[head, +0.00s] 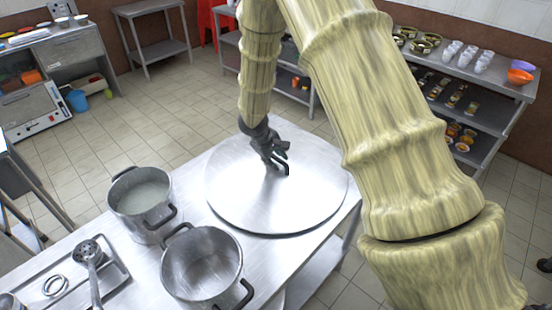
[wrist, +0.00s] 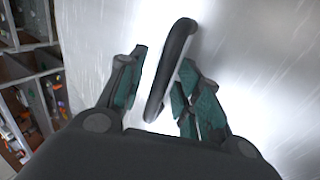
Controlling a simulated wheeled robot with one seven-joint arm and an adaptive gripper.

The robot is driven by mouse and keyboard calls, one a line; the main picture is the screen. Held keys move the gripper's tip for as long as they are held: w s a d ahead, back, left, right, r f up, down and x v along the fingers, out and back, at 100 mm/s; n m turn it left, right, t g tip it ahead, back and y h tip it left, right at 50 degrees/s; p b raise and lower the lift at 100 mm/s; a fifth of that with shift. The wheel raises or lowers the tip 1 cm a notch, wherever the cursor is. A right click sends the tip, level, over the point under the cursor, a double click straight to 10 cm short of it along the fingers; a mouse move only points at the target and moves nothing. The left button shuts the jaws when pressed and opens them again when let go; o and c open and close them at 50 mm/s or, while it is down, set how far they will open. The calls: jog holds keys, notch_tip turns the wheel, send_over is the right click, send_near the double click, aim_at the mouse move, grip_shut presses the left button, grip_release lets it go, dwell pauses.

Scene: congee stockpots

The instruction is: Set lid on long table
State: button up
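The lid (head: 235,195) is a wide round metal disc with a dark bar handle. It appears to lie flat on the right end of the long steel table (head: 130,245); whether its whole underside touches cannot be seen. My gripper (head: 276,158) is at the lid's middle, over the handle. In the wrist view the black handle (wrist: 172,65) stands between the fingers of my gripper (wrist: 160,90). The fingers are apart, with a gap between the left finger and the handle. The right finger is close to the handle; contact there cannot be told.
Two open pots stand left of the lid: one with pale contents (head: 140,198), one empty (head: 202,265). A tray (head: 60,280) with a skimmer (head: 90,258) lies farther left. A shelf rack (head: 475,75) with bowls and cups stands at the right. Tiled floor lies open behind the table.

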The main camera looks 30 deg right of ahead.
jog(key=b+v, duration=0.1)
jog(key=v, duration=1.1)
jog(key=shift+b, duration=0.4)
